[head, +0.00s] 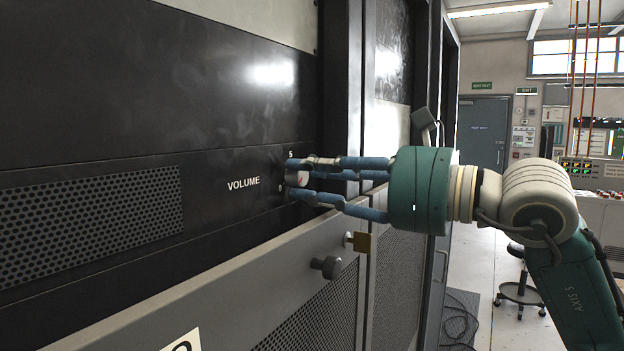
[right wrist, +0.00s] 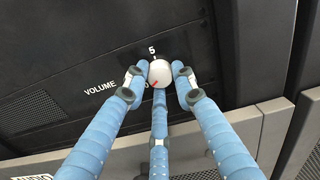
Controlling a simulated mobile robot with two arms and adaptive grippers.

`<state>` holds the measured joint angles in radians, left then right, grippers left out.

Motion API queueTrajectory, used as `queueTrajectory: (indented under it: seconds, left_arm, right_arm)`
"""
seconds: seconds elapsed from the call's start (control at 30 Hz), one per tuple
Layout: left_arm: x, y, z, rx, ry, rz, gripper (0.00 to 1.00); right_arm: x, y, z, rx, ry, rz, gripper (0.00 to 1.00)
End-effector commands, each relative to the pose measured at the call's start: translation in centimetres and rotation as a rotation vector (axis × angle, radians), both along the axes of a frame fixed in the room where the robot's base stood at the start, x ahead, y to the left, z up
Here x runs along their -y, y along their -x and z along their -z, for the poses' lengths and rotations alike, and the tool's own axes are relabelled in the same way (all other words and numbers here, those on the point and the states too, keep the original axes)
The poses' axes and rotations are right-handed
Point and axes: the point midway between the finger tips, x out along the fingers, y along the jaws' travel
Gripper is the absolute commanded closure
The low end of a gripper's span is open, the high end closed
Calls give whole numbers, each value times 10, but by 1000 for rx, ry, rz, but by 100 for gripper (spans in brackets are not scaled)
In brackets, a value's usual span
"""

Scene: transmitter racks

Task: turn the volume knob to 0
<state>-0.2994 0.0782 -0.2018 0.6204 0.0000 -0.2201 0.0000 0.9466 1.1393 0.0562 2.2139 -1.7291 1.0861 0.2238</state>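The volume knob (right wrist: 160,72) is a small white round knob with a red mark on a black rack panel; it also shows in the head view (head: 297,178). The red mark points to the lower left, towards the "0" in the right wrist view. A "5" stands above the knob, and "VOLUME" is printed to its left. My right gripper (head: 295,177) has its blue fingers closed around the knob, with one finger on each side and a third below in the right wrist view (right wrist: 159,78). The fingertips partly cover the knob's edge. My left gripper is not in view.
A perforated grille (head: 90,222) lies to the left. Open floor, a stool (head: 521,290) and a door (head: 484,132) are at the right.

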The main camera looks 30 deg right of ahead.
Motion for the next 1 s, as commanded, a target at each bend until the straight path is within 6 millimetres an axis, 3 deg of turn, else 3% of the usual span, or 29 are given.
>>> queueTrajectory:
  seconds: [0.1, 0.47, 1.0]
  left_arm:
    - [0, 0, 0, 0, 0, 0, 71]
    - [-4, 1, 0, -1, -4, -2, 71]
    - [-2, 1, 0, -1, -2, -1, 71]
  right_arm:
    - [-1, 0, 2, -5, 2, -1, 56]
    - [2, 3, 2, -5, -1, 0, 56]
    - [36, 60, 1, -3, -3, 0, 56]
